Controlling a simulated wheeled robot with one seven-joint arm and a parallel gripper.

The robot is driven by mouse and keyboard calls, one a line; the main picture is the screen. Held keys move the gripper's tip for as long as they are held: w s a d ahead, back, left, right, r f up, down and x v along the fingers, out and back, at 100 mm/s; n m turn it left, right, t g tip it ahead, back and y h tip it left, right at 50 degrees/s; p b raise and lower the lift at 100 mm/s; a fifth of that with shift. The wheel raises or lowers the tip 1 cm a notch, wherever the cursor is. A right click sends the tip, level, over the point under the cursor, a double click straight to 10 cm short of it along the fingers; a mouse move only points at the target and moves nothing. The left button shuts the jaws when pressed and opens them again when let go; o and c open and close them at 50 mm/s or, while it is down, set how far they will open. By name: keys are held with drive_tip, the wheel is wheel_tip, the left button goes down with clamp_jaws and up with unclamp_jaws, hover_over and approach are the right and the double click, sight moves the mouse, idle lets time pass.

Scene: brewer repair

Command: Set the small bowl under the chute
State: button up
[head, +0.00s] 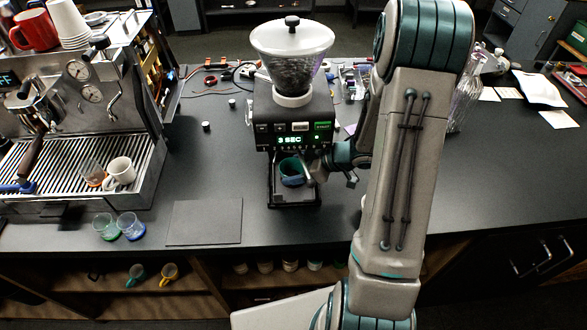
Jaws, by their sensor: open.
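A coffee grinder (292,120) with a clear bean hopper stands in the middle of the counter, its display reading "3 SEC". A small teal-blue bowl (292,178) is in the bay below the grinder's front, above its base tray (294,202). The chute itself is hard to make out. My gripper (314,172) reaches in from the right, just beside the bowl's right side. It is open; its fingertips are small and partly hidden, and I cannot tell whether they touch the bowl.
An espresso machine (130,95) stands at the left, with a white cup (120,172) on its drip tray. Two small glasses (131,228) and a dark flat mat (204,222) lie in front. A glass vase (466,100) stands right of my arm.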

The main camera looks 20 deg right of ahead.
drive_tip(key=v, duration=1)
drive_tip(key=shift+s+d+r, duration=0.15)
drive_tip(key=shift+d, duration=0.1)
drive_tip(key=shift+c, duration=0.3)
idle(1.5)
